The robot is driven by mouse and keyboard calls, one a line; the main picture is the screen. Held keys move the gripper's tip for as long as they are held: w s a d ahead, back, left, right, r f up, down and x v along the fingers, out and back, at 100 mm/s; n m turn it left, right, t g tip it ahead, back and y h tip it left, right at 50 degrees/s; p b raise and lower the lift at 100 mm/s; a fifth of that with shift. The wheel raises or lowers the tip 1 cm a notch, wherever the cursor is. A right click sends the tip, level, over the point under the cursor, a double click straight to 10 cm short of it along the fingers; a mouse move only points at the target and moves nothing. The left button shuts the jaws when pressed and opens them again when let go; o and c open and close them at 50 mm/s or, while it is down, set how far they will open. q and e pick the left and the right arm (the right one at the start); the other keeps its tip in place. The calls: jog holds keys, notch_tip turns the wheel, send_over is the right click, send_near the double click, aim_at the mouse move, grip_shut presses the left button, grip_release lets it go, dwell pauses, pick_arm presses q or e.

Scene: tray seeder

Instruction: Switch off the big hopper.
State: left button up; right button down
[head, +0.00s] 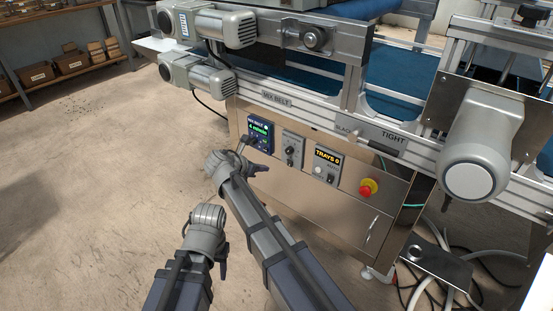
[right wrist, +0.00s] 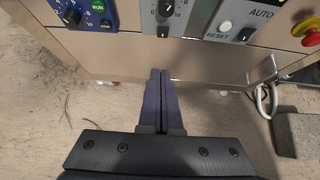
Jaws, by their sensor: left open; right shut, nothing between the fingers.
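No big hopper can be made out for certain. A steel control panel (head: 345,190) stands under the belt frame. It carries a blue control box (head: 260,132) with a lit screen, a grey knob box (head: 291,147), and a box reading TRAYS (head: 326,163). In the right wrist view the blue box (right wrist: 88,10) shows a green RUN key and a knob; the grey knob box (right wrist: 168,14) has a dial and a small black switch. My right gripper (head: 256,168) is shut and empty before the panel, below these boxes (right wrist: 159,74). My left gripper (head: 222,265) is open, lower left, clear of the panel.
A red emergency stop (head: 368,188) sits right of the boxes, also in the right wrist view (right wrist: 308,30). A motor (head: 475,160) juts out at the right. Cables lie on the floor at lower right. The floor at left is free.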

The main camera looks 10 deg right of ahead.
dwell(0.3)
jog(key=b, duration=0.6)
send_near(288, 161)
jog(key=shift+s+f+x, duration=0.15)
jog(key=shift+x, duration=1.55)
jog(key=shift+s+f+x, duration=0.1)
jog(key=shift+f+x, duration=0.1)
jog(key=shift+x, duration=1.5)
jog(key=shift+a, duration=0.2)
jog(key=shift+w+d+r+p, duration=0.1)
jog(key=shift+w+d+p, duration=0.15)
jog(key=shift+d+p, duration=0.05)
jog(key=shift+r, duration=0.2)
